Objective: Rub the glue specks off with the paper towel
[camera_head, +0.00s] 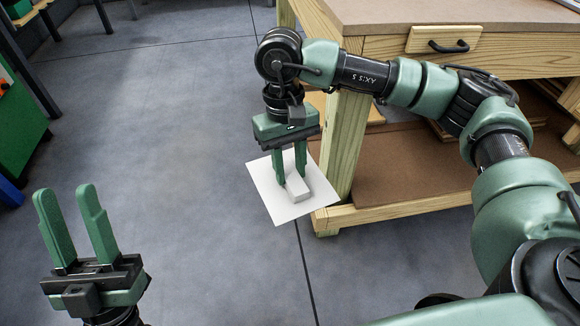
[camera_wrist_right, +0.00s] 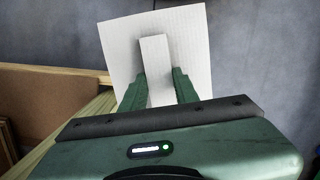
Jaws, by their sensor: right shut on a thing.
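The paper towel (camera_head: 262,183) is a flat white square sheet with a pale block-shaped part (camera_head: 300,195) standing on its middle. My right gripper (camera_head: 290,178) is shut on that block-shaped part, and the sheet hangs tilted in the air beside the bench leg. In the right wrist view the block-shaped part (camera_wrist_right: 154,58) sits between the two green fingers, with the textured sheet (camera_wrist_right: 194,42) behind it. My left gripper (camera_head: 67,190) is open and empty at the lower left, its fingers pointing up. No glue specks can be made out in either view.
A wooden workbench (camera_head: 440,12) with a brown top and a drawer stands at the upper right. Its leg (camera_head: 347,145) and lower shelf (camera_head: 400,172) are close to the sheet. A green cabinet (camera_head: 22,110) is at the left edge. The grey floor (camera_head: 165,120) between is clear.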

